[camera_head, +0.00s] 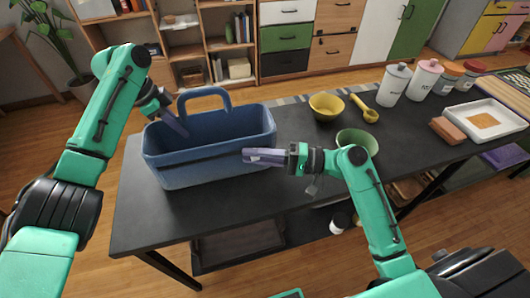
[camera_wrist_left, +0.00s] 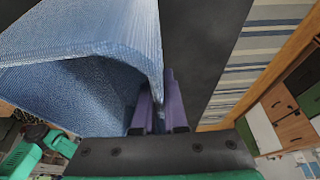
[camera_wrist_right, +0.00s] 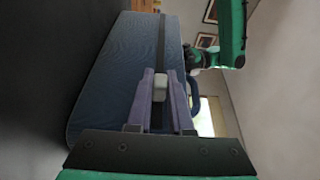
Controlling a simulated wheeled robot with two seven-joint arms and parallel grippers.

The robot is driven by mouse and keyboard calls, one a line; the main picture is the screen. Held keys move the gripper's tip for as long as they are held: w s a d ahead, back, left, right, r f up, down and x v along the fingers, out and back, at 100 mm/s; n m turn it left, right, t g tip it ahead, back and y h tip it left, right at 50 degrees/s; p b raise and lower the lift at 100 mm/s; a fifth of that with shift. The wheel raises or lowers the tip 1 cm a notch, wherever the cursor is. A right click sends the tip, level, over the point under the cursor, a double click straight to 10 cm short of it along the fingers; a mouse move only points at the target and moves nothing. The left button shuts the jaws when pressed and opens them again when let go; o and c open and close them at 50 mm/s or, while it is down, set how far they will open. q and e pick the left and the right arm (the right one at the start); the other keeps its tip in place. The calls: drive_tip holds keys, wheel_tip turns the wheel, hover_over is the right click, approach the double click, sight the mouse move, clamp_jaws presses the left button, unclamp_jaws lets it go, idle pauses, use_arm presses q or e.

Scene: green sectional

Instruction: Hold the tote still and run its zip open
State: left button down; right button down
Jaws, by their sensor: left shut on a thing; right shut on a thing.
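The blue tote (camera_head: 205,172) stands upright on the dark table, its handle (camera_head: 204,92) arching up at the back. My left gripper (camera_head: 178,124) is shut on the tote's rim at the left; the left wrist view shows the tote's wall (camera_wrist_left: 110,40) running between its fingers (camera_wrist_left: 160,100). My right gripper (camera_head: 248,155) is at the tote's right front. In the right wrist view its fingers (camera_wrist_right: 160,95) are shut on a pale zip pull (camera_wrist_right: 160,86). A dark zip strip (camera_wrist_right: 161,40) runs from it along the tote's face (camera_wrist_right: 105,80). How far the zip is open cannot be told.
A yellow bowl (camera_head: 326,106), a yellow scoop (camera_head: 366,110) and a green bowl (camera_head: 357,141) sit right of the tote. Several canisters (camera_head: 394,84) and a white tray (camera_head: 484,121) stand farther right. The bare tabletop (camera_head: 200,215) lies in front of the tote.

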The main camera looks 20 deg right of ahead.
drive_tip(key=a, duration=1.8)
drive_tip(key=shift+w+a+f, duration=0.1)
drive_tip(key=shift+a, duration=0.25)
drive_tip(key=c, duration=0.8)
unclamp_jaws()
drive_tip(key=v, duration=1.2)
